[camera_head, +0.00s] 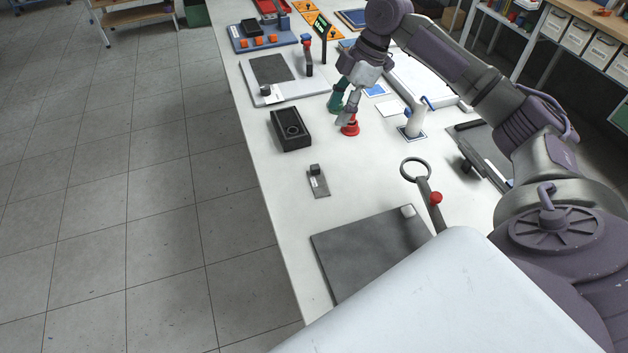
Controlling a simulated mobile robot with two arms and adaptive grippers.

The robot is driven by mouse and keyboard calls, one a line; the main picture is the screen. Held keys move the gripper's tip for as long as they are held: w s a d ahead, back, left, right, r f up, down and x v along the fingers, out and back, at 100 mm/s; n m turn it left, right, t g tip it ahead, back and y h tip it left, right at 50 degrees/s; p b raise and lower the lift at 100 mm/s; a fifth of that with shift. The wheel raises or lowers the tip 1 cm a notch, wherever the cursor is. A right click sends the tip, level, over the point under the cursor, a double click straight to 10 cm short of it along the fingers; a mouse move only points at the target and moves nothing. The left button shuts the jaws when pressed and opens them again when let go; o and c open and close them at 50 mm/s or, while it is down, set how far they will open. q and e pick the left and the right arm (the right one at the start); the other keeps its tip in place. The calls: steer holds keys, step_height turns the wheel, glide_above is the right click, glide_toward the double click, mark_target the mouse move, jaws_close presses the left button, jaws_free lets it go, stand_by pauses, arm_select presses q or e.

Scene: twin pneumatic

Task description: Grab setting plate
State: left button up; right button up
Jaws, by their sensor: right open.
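My right arm comes in from the right, and my right gripper (345,106) hangs open over the far middle of the white table. A larger dark grey flat plate (355,255) lies at the front, partly hidden by a pale panel. I cannot tell which is the setting plate. My left gripper is out of view.
A black box with a round dial (290,129) stands near the table's left edge. A grey board (282,80) and blue tray (262,36) lie farther back. A white upright handle (415,121) and a ring-ended tool with a red knob (424,181) stand right of centre.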

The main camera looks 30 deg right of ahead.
step_height(320, 180, down, 4)
steer(key=b, duration=0.3)
steer(key=p, duration=0.2)
glide_above(316, 166)
steer(key=d, duration=0.2)
steer(key=f, duration=0.8)
steer(key=shift+s+a, duration=0.2)
steer(key=shift+s, duration=0.1)
steer(key=x, duration=0.2)
steer(key=p+x, duration=0.1)
steer(key=x, duration=0.1)
steer(key=shift+d+f, duration=0.1)
steer(key=shift+f, duration=0.6)
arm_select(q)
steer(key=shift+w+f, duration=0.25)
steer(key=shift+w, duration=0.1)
arm_select(e)
jaws_close()
